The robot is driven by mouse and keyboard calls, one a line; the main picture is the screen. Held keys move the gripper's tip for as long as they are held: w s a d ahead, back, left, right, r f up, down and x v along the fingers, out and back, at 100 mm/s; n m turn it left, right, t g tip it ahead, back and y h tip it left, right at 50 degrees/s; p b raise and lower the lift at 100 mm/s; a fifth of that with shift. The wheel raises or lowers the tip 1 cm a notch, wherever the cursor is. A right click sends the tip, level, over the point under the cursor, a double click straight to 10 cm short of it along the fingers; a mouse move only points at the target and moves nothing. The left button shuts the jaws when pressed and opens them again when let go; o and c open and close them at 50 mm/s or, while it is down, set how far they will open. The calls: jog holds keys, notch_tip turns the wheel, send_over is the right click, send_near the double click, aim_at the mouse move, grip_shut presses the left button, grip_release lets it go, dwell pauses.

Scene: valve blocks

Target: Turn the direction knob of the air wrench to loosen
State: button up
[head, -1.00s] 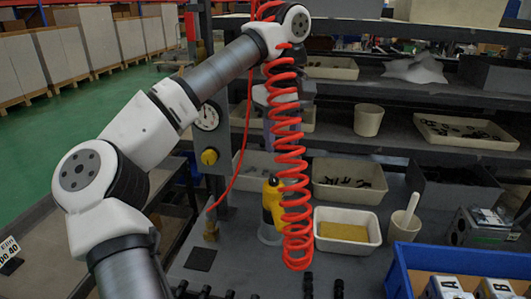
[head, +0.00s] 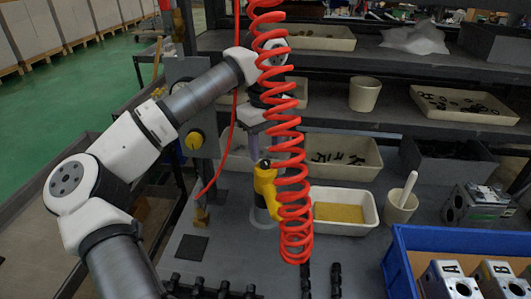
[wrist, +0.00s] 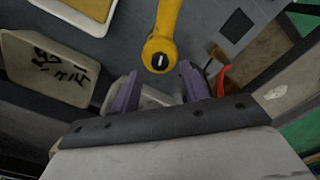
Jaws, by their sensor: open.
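The yellow air wrench (head: 263,183) stands on the grey bench, partly hidden behind the red coiled hose (head: 292,185). In the wrist view the wrench (wrist: 168,25) points toward my fingers. Its rounded end carries a small dark direction knob (wrist: 160,62) with a white mark that runs roughly up and down in the picture. My gripper (head: 262,145) is above and behind the wrench in the head view, partly covered by the hose. In the wrist view my gripper (wrist: 160,88) is open and empty, its purple fingers apart on either side below the knob. No contact with the knob shows.
Parts bins (head: 343,158) stand behind the wrench and a tray with yellow contents (head: 343,213) to its right. A cup with a white stick (head: 401,207) and a blue crate (head: 398,262) are farther right. A post with a yellow knob (head: 194,139) stands left.

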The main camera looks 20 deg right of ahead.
aim_at(266, 162)
jog(key=shift+f, duration=1.55)
jog(key=shift+c, duration=0.2)
grip_shut()
